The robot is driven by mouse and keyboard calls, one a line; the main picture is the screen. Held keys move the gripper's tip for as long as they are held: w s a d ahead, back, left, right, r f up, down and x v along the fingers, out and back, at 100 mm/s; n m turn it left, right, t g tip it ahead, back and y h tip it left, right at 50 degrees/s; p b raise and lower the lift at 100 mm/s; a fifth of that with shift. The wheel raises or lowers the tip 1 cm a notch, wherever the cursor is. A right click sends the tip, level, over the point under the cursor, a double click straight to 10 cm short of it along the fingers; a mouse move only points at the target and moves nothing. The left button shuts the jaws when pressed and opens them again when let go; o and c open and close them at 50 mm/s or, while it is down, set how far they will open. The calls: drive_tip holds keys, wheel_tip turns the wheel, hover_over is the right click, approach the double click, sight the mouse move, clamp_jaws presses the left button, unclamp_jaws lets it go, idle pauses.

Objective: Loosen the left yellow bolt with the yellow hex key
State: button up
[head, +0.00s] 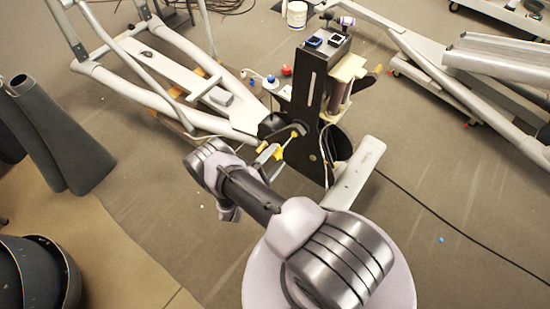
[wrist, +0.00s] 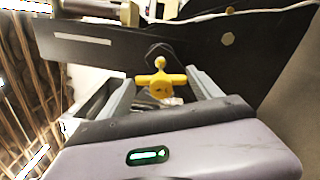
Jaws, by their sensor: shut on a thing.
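The yellow hex key (wrist: 161,80), with a T-shaped handle, sits between the two grey fingers of my gripper (wrist: 160,88) in the wrist view. My gripper is shut on its handle. The key's far end points at the dark upright plate (wrist: 90,48); whether it is seated in a bolt is hidden. Another yellow bolt-like piece (wrist: 129,14) stands at the plate's upper edge. In the head view my gripper (head: 268,155) is close to the black upright frame (head: 305,110), with yellow parts (head: 277,153) at its fingertips and another yellow piece (head: 294,134) on the frame.
A pale frame with long rails (head: 150,75) lies behind left. A white foot bar (head: 357,172) sticks out right of the black frame. A cable (head: 430,208) runs across the floor at right. Dark covers (head: 60,140) stand at left.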

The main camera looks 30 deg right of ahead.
drive_tip(key=n, duration=0.4)
drive_tip(key=shift+r, duration=0.1)
drive_tip(key=v, duration=0.9)
idle(0.4)
